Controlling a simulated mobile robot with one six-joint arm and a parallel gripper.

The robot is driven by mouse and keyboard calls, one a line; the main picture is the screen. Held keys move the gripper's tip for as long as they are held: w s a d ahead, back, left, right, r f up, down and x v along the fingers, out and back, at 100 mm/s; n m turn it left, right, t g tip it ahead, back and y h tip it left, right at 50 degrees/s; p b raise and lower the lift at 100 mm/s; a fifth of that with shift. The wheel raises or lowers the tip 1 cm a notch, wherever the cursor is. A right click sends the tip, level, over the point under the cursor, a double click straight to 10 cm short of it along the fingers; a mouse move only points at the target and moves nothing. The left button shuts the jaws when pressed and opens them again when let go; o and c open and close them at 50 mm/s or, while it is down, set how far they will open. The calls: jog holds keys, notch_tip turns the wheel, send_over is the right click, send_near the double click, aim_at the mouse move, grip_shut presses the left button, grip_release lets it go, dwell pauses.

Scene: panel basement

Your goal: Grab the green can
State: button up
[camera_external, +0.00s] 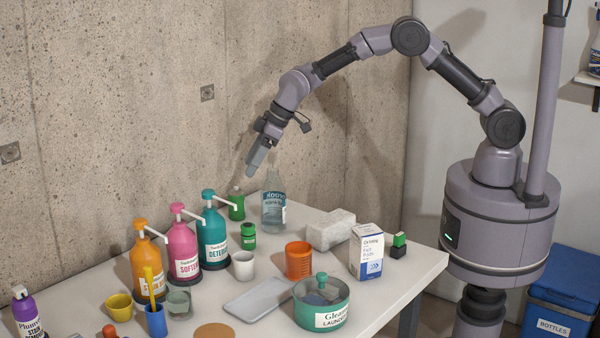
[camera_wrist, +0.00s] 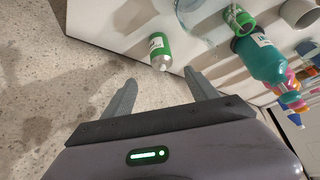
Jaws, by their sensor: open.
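A green can (camera_external: 237,206) with a tapered top stands near the wall at the back of the table, between the teal pump bottle and the clear bottle. In the wrist view the green can (camera_wrist: 159,46) has a pale label and a silvery end, and lies ahead of the gap between my fingers. My gripper (camera_external: 254,163) points down above the can, apart from it. In the wrist view my gripper (camera_wrist: 160,77) has its two fingers spread with nothing between them. A second, shorter green container (camera_external: 248,238) stands nearer the front; it also shows in the wrist view (camera_wrist: 238,18).
A clear bottle (camera_external: 274,205) stands close on the right of the can. The teal pump bottle (camera_external: 213,245) stands on its left, its spout reaching towards the can. The concrete wall (camera_external: 130,100) is close behind. A white block (camera_external: 330,230) lies further right.

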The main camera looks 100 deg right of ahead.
aim_at(238, 188)
jog(key=b+x, duration=0.1)
jog(key=x, duration=0.7)
jog(key=shift+f+b, duration=0.2)
jog(key=shift+b, duration=0.2)
jog(key=b+x, duration=0.2)
jog(key=x, duration=0.3)
jog(key=shift+a+f, duration=0.2)
jog(key=shift+f, duration=0.05)
jog(key=shift+s+r, duration=0.1)
jog(key=shift+c, duration=0.7)
grip_shut()
